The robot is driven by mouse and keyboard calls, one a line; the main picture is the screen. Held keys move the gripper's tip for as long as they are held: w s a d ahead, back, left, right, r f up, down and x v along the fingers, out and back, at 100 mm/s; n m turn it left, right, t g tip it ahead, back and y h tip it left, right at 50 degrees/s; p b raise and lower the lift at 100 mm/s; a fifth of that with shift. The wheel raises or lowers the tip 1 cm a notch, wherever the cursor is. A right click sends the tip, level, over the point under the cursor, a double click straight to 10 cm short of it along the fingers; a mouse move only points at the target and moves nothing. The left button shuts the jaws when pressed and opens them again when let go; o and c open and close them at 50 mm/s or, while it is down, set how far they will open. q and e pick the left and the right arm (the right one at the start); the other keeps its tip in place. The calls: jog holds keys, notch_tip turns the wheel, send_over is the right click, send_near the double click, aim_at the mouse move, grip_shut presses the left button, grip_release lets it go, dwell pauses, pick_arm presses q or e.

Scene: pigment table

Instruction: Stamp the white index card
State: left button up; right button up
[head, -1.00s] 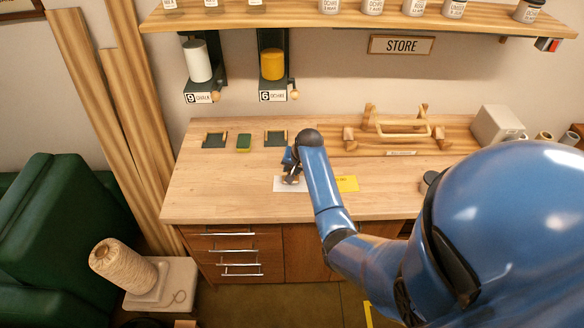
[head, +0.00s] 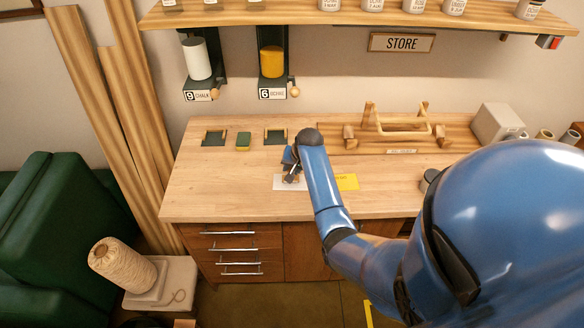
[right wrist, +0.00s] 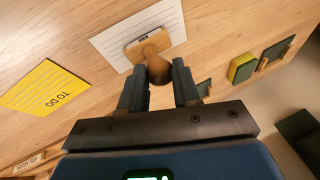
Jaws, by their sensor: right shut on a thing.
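The white index card (head: 280,184) lies on the table under my right gripper; in the right wrist view its ruled lines show (right wrist: 112,42). My right gripper (head: 291,170) is shut on the round knob of a wooden stamp (right wrist: 146,46). The stamp's flat base is over the card's near edge side in the right wrist view. I cannot tell whether it touches the card. No mark shows on the visible part of the card; the area under the stamp is hidden. My left gripper is not in view.
A yellow card reading TO DO (head: 347,182) lies right of the white card. Behind are two dark trays (head: 215,138) (head: 275,136) with a green and yellow sponge (head: 243,142) between them. A wooden rack (head: 400,130) stands at the back right. The table's left front is clear.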

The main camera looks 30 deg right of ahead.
jog(key=shift+f+b, duration=0.3)
jog(key=shift+f, duration=0.25)
dwell(0.4)
jog(key=shift+s+f, duration=0.1)
dwell(1.1)
notch_tip(320, 180, up, 2)
jog(key=shift+r+p, duration=0.2)
jog(key=shift+p, duration=1.05)
notch_tip(320, 180, up, 3)
jog(key=shift+f+p, duration=0.2)
jog(key=shift+p, duration=0.95)
jog(key=shift+r, duration=1.05)
